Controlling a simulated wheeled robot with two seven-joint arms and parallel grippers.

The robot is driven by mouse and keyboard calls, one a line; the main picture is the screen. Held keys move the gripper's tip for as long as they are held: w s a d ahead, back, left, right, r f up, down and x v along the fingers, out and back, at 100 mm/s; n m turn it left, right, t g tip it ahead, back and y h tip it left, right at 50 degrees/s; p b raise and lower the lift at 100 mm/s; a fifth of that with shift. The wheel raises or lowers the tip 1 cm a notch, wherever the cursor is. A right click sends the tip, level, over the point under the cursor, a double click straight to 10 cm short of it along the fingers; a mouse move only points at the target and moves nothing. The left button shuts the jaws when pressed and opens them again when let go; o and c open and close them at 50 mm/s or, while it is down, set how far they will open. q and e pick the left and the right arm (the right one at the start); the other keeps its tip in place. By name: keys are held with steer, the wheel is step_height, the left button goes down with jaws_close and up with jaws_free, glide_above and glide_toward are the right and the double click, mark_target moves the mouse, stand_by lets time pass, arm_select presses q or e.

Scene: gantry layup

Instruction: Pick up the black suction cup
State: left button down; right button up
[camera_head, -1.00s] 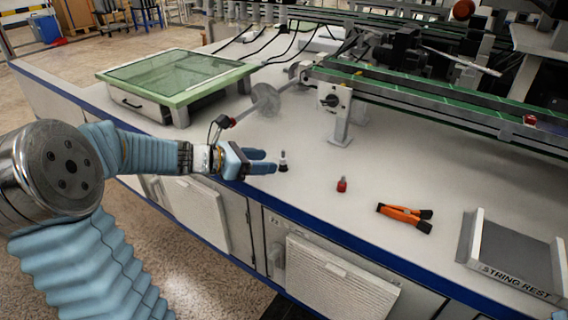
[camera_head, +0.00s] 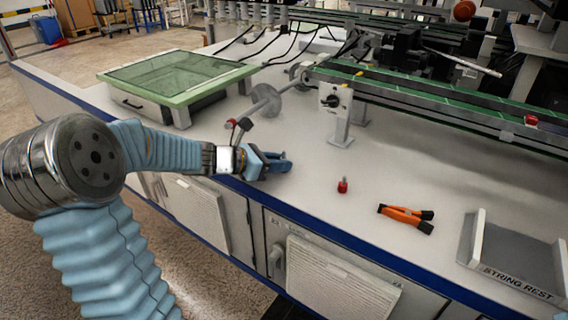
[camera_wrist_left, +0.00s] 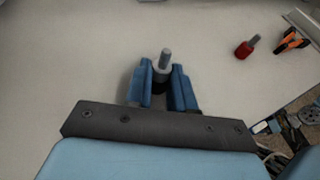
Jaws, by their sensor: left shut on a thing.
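The black suction cup (camera_wrist_left: 162,74) has a grey stem and a light collar above a dark lower part. In the left wrist view it stands upright between the two blue fingers of my left gripper (camera_wrist_left: 162,84), which is shut on it. In the head view my left gripper (camera_head: 283,163) is over the front part of the white table, and its fingers hide the suction cup. I cannot tell whether the cup touches the table.
A red suction cup (camera_head: 342,185) stands to the right on the table (camera_head: 300,220). A green-framed glass box (camera_head: 178,75) stands behind left. A conveyor rail (camera_head: 430,102) runs along the back.

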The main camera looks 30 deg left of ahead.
arm_select(q)
steer(key=shift+r, duration=0.55)
step_height(320, 180, up, 3)
steer(key=shift+s+f+p, duration=0.1)
steer(key=shift+s+p, duration=0.05)
steer(key=shift+p, duration=0.35)
steer(key=s+d+r+p, duration=0.1)
steer(key=s+d+r, duration=0.1)
steer(key=s+r, duration=0.7)
steer(key=s, duration=0.4)
steer(key=shift+s+p, duration=0.3)
steer(key=shift+p, duration=0.1)
